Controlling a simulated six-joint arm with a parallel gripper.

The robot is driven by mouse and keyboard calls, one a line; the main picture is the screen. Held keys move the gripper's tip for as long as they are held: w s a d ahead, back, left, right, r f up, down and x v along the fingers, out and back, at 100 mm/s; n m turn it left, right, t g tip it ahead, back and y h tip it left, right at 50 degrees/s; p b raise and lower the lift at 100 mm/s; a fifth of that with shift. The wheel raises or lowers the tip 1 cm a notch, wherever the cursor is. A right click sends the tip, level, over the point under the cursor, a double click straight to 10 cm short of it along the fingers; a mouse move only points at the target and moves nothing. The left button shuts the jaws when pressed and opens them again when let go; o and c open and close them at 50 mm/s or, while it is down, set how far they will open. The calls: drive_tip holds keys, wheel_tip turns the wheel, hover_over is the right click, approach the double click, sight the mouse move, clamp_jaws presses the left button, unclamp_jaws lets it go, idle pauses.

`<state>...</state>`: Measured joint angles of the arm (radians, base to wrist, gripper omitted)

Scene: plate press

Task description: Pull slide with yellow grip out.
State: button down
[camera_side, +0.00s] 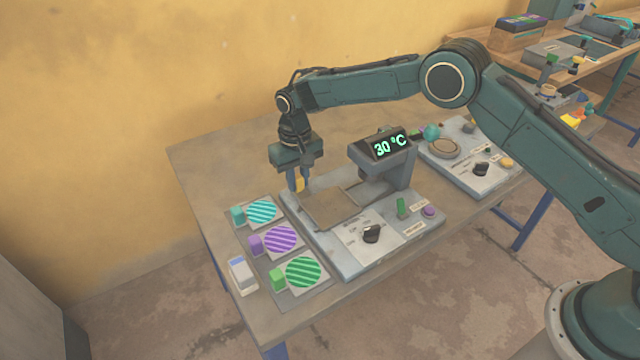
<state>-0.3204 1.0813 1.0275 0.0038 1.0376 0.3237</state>
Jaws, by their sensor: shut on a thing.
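The press (398,170) stands on a pale base on the table, with a lit display reading 30 °C. A flat brown-grey slide plate (331,207) lies on the base, to the left of the press head. The yellow grip (300,185) is at the slide's left far end, small and partly hidden by my fingers. My gripper (297,184) points down from above and is shut on the yellow grip. The slide shows mostly clear of the press head; its right edge lies close to the press column.
A grey tray (251,235) on the left holds striped cyan (262,212), purple (281,239) and green (303,272) discs with coloured blocks. A white-blue box (242,274) is beside it. The base carries a black knob (372,233) and green lever (401,208). Another device (470,150) stands behind.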

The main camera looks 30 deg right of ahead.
drive_tip(key=c, duration=1.5)
unclamp_jaws()
drive_tip(key=shift+a+r, duration=0.1)
drive_tip(key=shift+a, duration=0.3)
drive_tip(key=shift+o, duration=1.1)
drive_tip(key=shift+d, duration=0.1)
wheel_tip(320, 180, up, 14)
